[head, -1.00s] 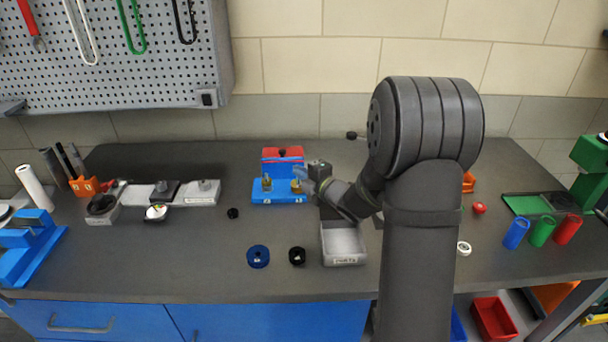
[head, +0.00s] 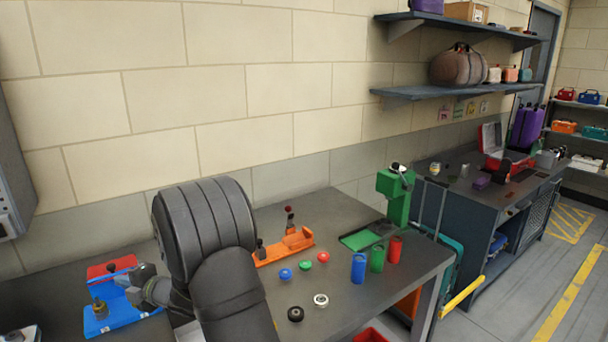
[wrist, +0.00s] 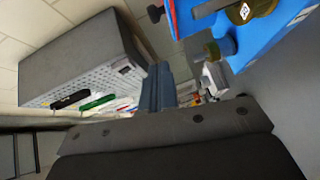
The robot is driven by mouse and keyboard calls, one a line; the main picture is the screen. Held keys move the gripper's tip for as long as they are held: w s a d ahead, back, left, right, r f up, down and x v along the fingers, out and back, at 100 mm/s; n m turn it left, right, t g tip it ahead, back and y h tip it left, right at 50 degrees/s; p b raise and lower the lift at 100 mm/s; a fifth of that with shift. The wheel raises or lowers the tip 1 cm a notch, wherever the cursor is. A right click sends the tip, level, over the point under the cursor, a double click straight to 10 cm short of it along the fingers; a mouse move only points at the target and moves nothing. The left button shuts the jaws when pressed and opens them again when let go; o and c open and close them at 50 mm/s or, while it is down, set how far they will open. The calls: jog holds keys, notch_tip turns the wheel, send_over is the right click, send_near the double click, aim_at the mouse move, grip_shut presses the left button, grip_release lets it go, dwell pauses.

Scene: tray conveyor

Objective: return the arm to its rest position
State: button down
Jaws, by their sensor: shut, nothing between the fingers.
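My arm is in the left part of the head view, bent, with its end reaching left. My gripper (head: 132,281) is shut and empty, low over the right side of a blue fixture (head: 122,312). A brass-coloured peg (head: 100,309) stands on the fixture, left of the gripper. Part of the gripper is hidden by my own arm. The wrist view shows the blue fixture (wrist: 240,52) close by at the upper right, with brass-coloured parts on it; the fingertips cannot be made out there.
On the bench right of my arm are an orange stand (head: 284,250), small round caps, and blue, green and red cylinders (head: 377,259). A green press (head: 397,200) stands farther right. A pegboard (wrist: 95,90) shows in the wrist view.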

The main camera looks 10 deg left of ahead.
jog(key=w+a+f, duration=0.1)
jog(key=w+a, duration=0.1)
jog(key=a, duration=0.3)
jog(key=shift+w+a, duration=0.2)
jog(key=shift+w, duration=0.2)
jog(key=shift+w+a+f, duration=0.1)
